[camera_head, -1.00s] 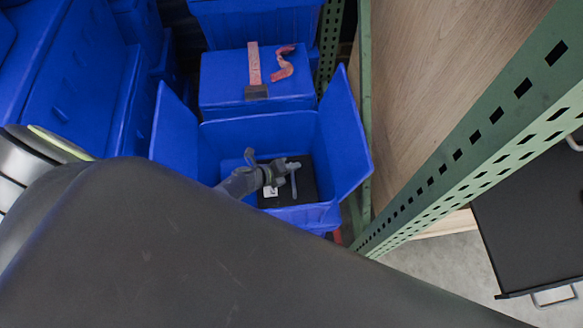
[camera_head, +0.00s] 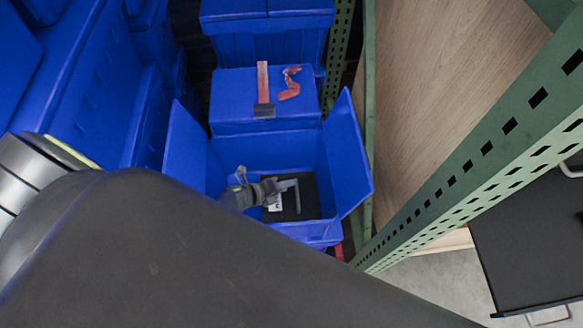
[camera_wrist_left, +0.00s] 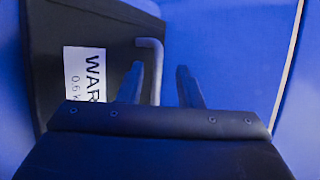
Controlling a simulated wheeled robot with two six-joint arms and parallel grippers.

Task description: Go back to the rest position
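My left gripper (camera_head: 259,182) is inside an open blue tote (camera_head: 240,150) in the head view. It is beside a black item with a grey handle (camera_head: 290,184) and a white label, on the tote's floor. In the left wrist view, the two fingers of this gripper (camera_wrist_left: 160,67) are apart, with the grey bar of the handle (camera_wrist_left: 150,43) showing near the left finger. The label reads "WAR" and is partly hidden by the gripper. The fingers hold nothing that I can see. My right gripper is not in view.
A green perforated rack post (camera_head: 470,150) and a wooden panel (camera_head: 430,90) are at the right. More blue totes line the left.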

